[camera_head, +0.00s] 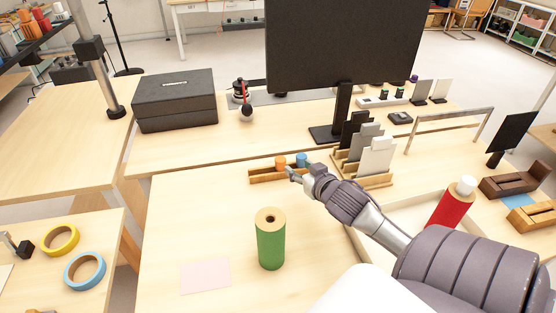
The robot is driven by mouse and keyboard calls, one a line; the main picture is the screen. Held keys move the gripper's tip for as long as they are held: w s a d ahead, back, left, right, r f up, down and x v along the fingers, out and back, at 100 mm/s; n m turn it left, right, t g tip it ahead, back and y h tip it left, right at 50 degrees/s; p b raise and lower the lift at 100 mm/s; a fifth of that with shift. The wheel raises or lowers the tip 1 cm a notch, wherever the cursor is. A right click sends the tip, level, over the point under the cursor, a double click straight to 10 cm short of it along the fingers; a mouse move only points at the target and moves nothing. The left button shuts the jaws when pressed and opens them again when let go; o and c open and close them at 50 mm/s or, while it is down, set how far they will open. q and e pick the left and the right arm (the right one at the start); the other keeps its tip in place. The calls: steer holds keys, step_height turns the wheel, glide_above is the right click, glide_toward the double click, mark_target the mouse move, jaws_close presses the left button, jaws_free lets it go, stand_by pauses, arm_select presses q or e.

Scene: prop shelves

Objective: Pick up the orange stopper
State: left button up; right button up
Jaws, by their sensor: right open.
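The orange stopper (281,162) stands in a small wooden tray (262,177) in the middle of the table. A blue stopper (302,160) stands to its right in the same tray. My right arm reaches in from the lower right. My right gripper (291,173) is open, with its fingertips at the tray, just below and right of the orange stopper and in front of the blue one. Whether a finger touches either stopper cannot be told. The gripper hides the right part of the tray. My left gripper is not in view.
A green cylinder with a hole in its top (271,245) and a pink sheet (205,275) are in front. A wooden card holder (372,180) stands right of the tray. A red cylinder (449,204) is farther right. A monitor (345,45) and a black box (175,101) stand behind.

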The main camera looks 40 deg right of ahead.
mark_target(283, 164)
step_height(283, 164, down, 4)
steer(key=b, duration=0.2)
steer(key=shift+w+b, duration=0.1)
steer(key=shift+b, duration=0.25)
steer(key=shift+w+d, duration=0.1)
steer(key=shift+w, duration=0.05)
steer(key=shift+w+d+f, duration=0.1)
steer(key=shift+w, duration=0.2)
steer(key=x, duration=0.7)
steer(key=shift+w, duration=0.1)
steer(key=shift+x, duration=2.85)
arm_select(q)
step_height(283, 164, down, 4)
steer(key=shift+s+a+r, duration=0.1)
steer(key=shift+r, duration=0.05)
arm_select(e)
steer(key=shift+c, duration=0.4)
steer(key=c, duration=0.7)
